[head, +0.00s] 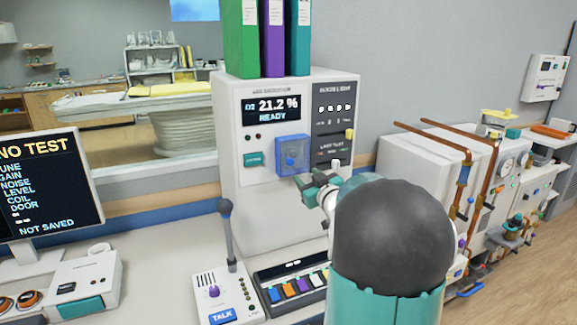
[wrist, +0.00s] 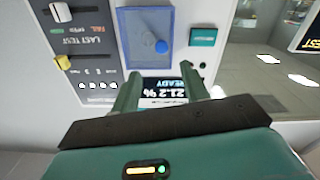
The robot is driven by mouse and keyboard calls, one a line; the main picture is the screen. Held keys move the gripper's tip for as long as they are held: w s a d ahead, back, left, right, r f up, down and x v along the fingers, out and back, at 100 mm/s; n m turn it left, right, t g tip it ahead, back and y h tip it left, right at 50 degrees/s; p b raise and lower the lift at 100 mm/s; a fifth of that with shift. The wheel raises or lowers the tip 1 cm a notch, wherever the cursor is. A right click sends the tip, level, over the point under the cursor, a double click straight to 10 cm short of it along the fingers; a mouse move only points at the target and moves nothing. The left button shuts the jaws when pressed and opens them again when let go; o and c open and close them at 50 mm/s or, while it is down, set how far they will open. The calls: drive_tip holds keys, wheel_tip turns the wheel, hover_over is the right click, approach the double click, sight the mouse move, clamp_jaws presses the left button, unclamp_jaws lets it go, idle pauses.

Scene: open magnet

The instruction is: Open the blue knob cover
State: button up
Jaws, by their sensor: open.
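The blue knob cover (head: 292,155) is a square, see-through blue cover on the front of a white cabinet, below the "21.2 % READY" display. It looks closed, and a round knob shows faintly behind it. My gripper (head: 312,187) is just below and right of the cover in the head view. In the wrist view my gripper (wrist: 160,84) has its two green fingers apart and empty, pointing at the panel near the cover. I cannot tell the exact gap.
The white cabinet (head: 240,205) also carries a teal button (head: 253,160) and a slider panel (head: 335,115). Binders (head: 272,40) stand on top. A microphone (head: 228,230) and a coloured key panel (head: 290,285) stand on the desk below. A monitor (head: 45,190) is at left.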

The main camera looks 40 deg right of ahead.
sight(291, 163)
drive_tip(key=x, duration=0.9)
drive_tip(key=shift+w, duration=0.55)
clamp_jaws()
